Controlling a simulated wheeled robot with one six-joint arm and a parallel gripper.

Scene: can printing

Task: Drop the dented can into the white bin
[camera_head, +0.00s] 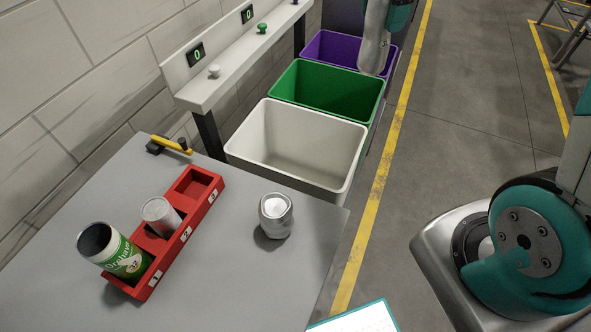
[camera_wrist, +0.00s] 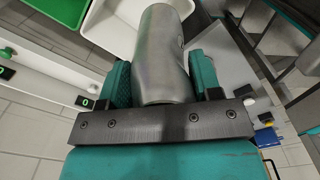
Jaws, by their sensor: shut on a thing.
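The dented can (camera_wrist: 160,50) is bare silver metal with a bend in its side. My gripper (camera_wrist: 162,78) is shut on it, one teal finger on each side. In the head view the can (camera_head: 374,48) hangs at the top, in front of the right ends of the green and purple bins; its height above them is hard to tell. The white bin (camera_head: 345,168) is the nearest of the bins, beyond the table's far edge, and looks empty. Its rim also shows in the wrist view (camera_wrist: 105,48), beside the can.
On the grey table (camera_head: 215,270) are a silver can (camera_head: 276,215) and a red rack (camera_head: 172,259) holding a green-labelled can (camera_head: 126,258) and another silver can (camera_head: 160,215); slot 3 is empty. The green bin (camera_head: 325,97) and purple bin (camera_head: 325,45) stand behind the white one.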

